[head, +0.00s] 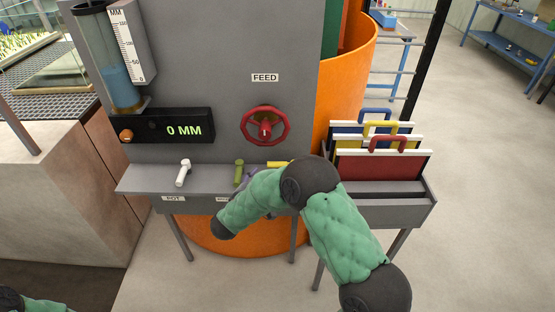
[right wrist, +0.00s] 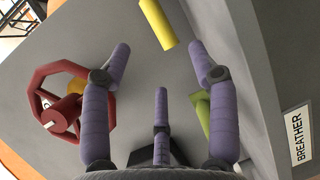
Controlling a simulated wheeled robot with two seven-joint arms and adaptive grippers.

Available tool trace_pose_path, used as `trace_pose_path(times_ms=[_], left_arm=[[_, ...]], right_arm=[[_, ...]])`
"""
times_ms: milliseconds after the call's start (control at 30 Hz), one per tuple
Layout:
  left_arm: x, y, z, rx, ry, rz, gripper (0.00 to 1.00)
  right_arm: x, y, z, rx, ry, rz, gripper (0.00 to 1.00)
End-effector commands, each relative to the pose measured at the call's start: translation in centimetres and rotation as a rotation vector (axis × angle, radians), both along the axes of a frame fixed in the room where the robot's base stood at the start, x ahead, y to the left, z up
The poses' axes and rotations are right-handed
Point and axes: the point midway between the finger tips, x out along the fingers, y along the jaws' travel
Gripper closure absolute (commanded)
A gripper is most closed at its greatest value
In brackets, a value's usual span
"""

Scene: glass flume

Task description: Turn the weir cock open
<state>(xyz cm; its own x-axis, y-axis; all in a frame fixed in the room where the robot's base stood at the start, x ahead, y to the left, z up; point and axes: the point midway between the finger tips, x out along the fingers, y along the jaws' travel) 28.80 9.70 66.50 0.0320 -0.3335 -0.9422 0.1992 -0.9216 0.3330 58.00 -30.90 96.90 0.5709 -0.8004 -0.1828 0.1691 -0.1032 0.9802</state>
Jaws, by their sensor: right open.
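Three cock handles stand on the grey shelf: a white one (head: 184,172), an olive-green one (head: 239,171) and a yellow one (head: 277,164), partly hidden by my right arm. No readable label says weir. A BREATHER label (right wrist: 299,136) lies nearest the green handle (right wrist: 203,110) in the right wrist view. The yellow handle (right wrist: 157,22) shows beyond the fingertips there, pointing sideways in the head view. My right gripper (right wrist: 161,70) has its purple fingers spread and empty. In the head view it (head: 247,178) is mostly hidden behind my arm, by the green handle. My left gripper is out of view.
A red FEED wheel (head: 265,126) sits on the grey panel above the shelf. A display (head: 180,129) reads 0 MM beside a glass water column (head: 116,75). Coloured boards with handles (head: 380,166) stand in a rack at right, before an orange drum (head: 352,75).

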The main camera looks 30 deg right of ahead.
Motion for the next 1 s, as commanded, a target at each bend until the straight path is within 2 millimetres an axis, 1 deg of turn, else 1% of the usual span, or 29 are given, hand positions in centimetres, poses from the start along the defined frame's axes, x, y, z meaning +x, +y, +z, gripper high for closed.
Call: trace_pose_path(times_ms=[167,600,800,1000], left_arm=[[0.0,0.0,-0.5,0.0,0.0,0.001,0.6],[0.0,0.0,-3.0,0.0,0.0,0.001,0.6],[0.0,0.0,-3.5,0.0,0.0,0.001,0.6],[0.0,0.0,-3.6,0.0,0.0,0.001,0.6]], right_arm=[[0.7,-1.0,-0.4,0.002,-0.001,-0.002,0.4],[4.8,-6.9,-1.9,0.002,-0.001,-0.002,0.4],[5.9,-8.3,-2.1,0.002,-0.001,0.001,0.4],[6.2,-8.6,-2.0,0.002,-0.001,0.002,0.4]])
